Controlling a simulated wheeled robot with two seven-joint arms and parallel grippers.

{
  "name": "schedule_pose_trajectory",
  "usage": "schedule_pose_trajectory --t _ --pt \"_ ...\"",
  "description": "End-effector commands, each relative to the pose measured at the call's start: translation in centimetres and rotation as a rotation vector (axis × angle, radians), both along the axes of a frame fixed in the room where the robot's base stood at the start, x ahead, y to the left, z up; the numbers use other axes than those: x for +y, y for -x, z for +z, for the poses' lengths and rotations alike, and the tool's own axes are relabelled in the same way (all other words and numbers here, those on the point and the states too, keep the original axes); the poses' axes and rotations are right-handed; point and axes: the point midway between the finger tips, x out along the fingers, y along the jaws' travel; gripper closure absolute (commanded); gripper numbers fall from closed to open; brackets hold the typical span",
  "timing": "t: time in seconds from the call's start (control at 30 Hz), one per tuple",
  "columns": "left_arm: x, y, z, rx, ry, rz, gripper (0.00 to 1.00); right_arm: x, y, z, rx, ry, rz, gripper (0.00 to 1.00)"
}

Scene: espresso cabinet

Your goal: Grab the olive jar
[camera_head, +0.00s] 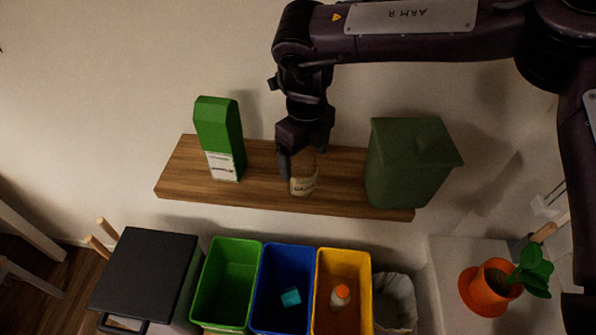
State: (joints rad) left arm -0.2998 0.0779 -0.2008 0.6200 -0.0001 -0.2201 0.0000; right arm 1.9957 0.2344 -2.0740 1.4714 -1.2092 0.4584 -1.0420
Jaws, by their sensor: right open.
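A jar with a pale label (302,184), which looks like the olive jar, stands on the wooden shelf (345,199) near its middle. My right gripper (301,163) comes down from above at the jar, with its fingers open around or just in front of the jar's upper part. The gripper hides the jar's top, and I cannot tell whether the fingers touch it. My left gripper is not in view.
Below are green (226,285), blue (268,316) and yellow (362,300) bins. A potted plant (489,290) stands at lower right.

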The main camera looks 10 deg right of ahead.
Motion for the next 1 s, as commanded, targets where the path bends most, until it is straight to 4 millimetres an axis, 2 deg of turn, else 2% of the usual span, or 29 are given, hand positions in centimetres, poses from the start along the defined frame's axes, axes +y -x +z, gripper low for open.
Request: schedule_pose_trajectory --t 0.13,0.3,0.57,1.0 --pt "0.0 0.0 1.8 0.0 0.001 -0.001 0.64 0.5 0.0 -1.8 0.004 0.002 0.001 0.15" --pt "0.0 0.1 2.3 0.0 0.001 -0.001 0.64 0.4 0.0 -4.1 0.002 0.0 -0.003 0.15" --pt "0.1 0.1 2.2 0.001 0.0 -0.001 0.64 0.3 0.1 -4.5 -0.002 -0.001 -0.003 0.15" --pt "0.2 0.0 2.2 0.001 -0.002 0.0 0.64 0.3 0.0 -4.4 -0.002 -0.001 -0.004 0.68"
